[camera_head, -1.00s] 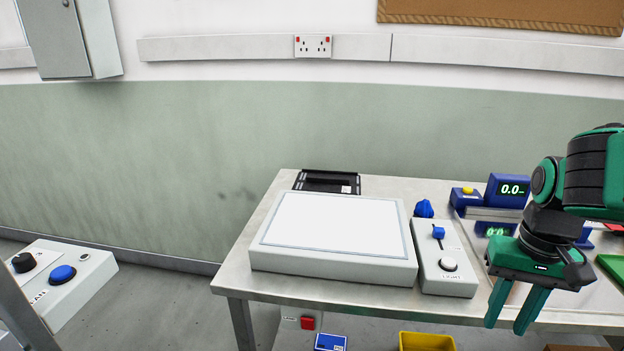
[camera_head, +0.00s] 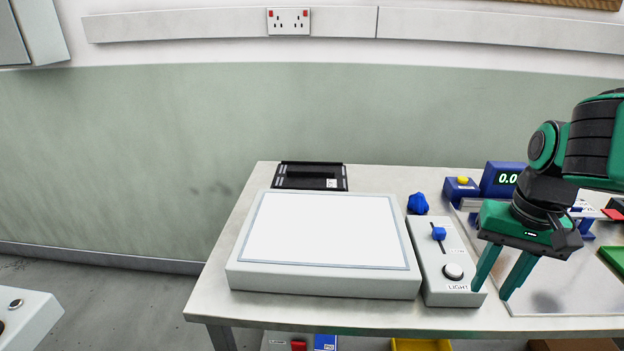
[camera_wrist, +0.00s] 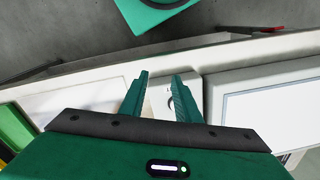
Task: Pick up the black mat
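A flat black item with a slot-like dark bar and a small white label, which looks like the black mat (camera_head: 333,170), lies at the back left of the table, behind the white light panel. In the wrist view the fingers (camera_wrist: 160,78) are also open and empty, over the table's front part; the black item is not seen there.
The white light panel (camera_head: 325,232) fills the left of the table (camera_head: 222,260). Its control box (camera_head: 440,262) has a blue slider and a white knob. A blue lump (camera_head: 418,203) and a blue display unit (camera_head: 502,180) stand behind. A wall is close behind the table.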

